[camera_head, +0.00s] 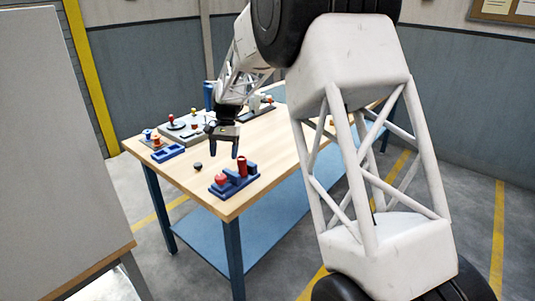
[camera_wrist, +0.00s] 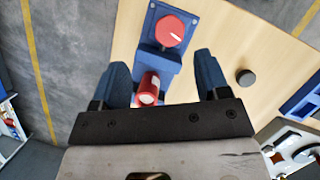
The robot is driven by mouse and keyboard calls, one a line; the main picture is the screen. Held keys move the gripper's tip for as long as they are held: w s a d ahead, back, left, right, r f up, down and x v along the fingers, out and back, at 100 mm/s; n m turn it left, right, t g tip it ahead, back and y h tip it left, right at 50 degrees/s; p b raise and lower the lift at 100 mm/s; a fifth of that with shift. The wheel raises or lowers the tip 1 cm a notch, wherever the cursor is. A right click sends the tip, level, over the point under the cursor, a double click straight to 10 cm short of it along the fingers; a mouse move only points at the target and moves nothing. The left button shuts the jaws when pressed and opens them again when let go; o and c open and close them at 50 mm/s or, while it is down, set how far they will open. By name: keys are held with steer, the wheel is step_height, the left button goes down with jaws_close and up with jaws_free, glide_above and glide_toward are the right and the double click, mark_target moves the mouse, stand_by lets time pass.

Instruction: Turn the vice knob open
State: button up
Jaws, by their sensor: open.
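The vice (camera_head: 234,184) is a blue block on a blue base near the table's front corner. Its round red knob (camera_head: 220,180) is at the left end in the head view; in the wrist view the knob (camera_wrist: 170,31) faces up and has a short white mark. A red cylinder (camera_head: 242,166) with a pale end stands at the vice's blue blocks and also shows in the wrist view (camera_wrist: 148,89). I cannot tell whether it is clamped. My gripper (camera_head: 224,153) is open and empty above the vice, with blue fingers apart. In the wrist view my gripper (camera_wrist: 160,65) has the cylinder between its fingers, and the knob lies beyond them.
A small dark round piece (camera_head: 198,165) lies on the wooden table (camera_head: 270,194) beside the vice. A blue tray (camera_head: 168,153) is further left. A grey fixture (camera_head: 182,131) with red-topped posts stands behind it.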

steer(key=s+d+r+t, duration=0.1)
steer(key=s+d+r, duration=0.2)
steer(key=s, duration=0.3)
steer(key=s+d+r+t, duration=0.2)
steer(key=s+d+r, duration=0.2)
steer(key=s, duration=0.3)
steer(key=s+d+r+n+t+h, duration=0.1)
steer(key=s+d+r+t, duration=0.1)
steer(key=s+d, duration=0.4)
steer(key=shift+s+r, duration=0.35)
steer(key=shift+r, duration=0.35)
steer(key=shift+d, duration=0.1)
stand_by(0.4)
steer(key=s+d, duration=0.4)
steer(key=s, duration=0.6)
steer(key=s+d+n+t, duration=0.1)
steer(key=s+d, duration=0.3)
steer(key=s, duration=0.6)
steer(key=s+d+f+n, duration=0.1)
steer(key=s+d, duration=0.3)
steer(key=s, duration=0.6)
steer(key=shift+t, duration=0.3)
steer(key=shift+s, duration=0.1)
steer(key=shift+c, duration=0.3)
